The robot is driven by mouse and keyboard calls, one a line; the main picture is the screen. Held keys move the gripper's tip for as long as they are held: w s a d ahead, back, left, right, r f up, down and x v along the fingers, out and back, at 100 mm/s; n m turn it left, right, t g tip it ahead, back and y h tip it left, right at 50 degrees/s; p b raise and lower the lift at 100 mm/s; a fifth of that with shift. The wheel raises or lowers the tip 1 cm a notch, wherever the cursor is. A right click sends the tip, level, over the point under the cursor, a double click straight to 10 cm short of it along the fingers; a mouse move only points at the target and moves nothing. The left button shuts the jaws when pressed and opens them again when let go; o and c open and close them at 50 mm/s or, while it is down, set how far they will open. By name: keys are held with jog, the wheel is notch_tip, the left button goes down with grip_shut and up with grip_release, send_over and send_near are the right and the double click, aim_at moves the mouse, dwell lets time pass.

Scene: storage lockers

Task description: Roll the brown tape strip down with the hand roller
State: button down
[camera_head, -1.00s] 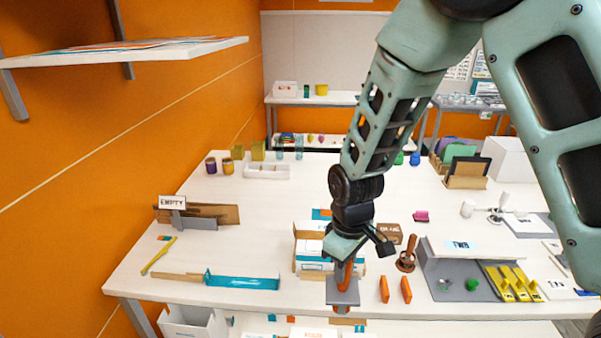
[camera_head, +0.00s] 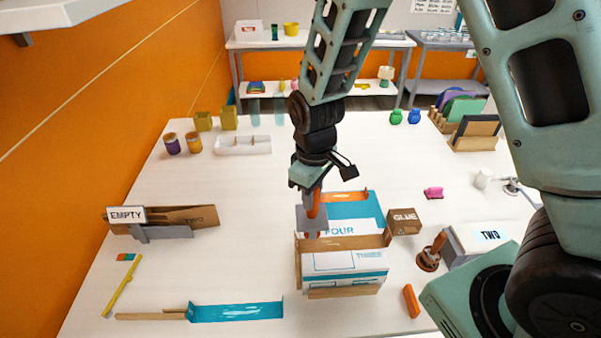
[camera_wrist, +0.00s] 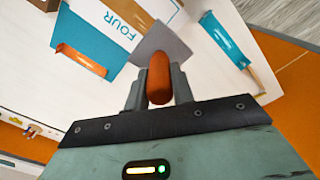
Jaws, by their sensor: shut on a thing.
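My gripper (camera_head: 311,190) is shut on an upright tool with an orange handle (camera_wrist: 159,78) and a flat grey plate (camera_wrist: 163,42), which I take for the hand roller. It also shows in the head view (camera_head: 313,220), with a small orange part under the plate. The tool is over the left side of the stacked boxes; I cannot tell if it touches.
A brown GLUE box (camera_head: 404,222) and a brown handled tool (camera_head: 432,253) stand right of the boxes. An orange bar (camera_head: 411,300) lies in front. A blue piece (camera_head: 237,312) and a yellow stick (camera_head: 123,285) lie left.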

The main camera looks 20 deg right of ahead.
aim_at(311, 214)
jog(key=shift+w, duration=0.25)
jog(key=shift+f+b, duration=1.9)
jog(key=shift+f, duration=0.85)
jog(key=shift+f+b, duration=0.4)
jog(key=shift+b, duration=0.1)
jog(key=shift+f, duration=0.35)
jog(key=shift+s, duration=0.1)
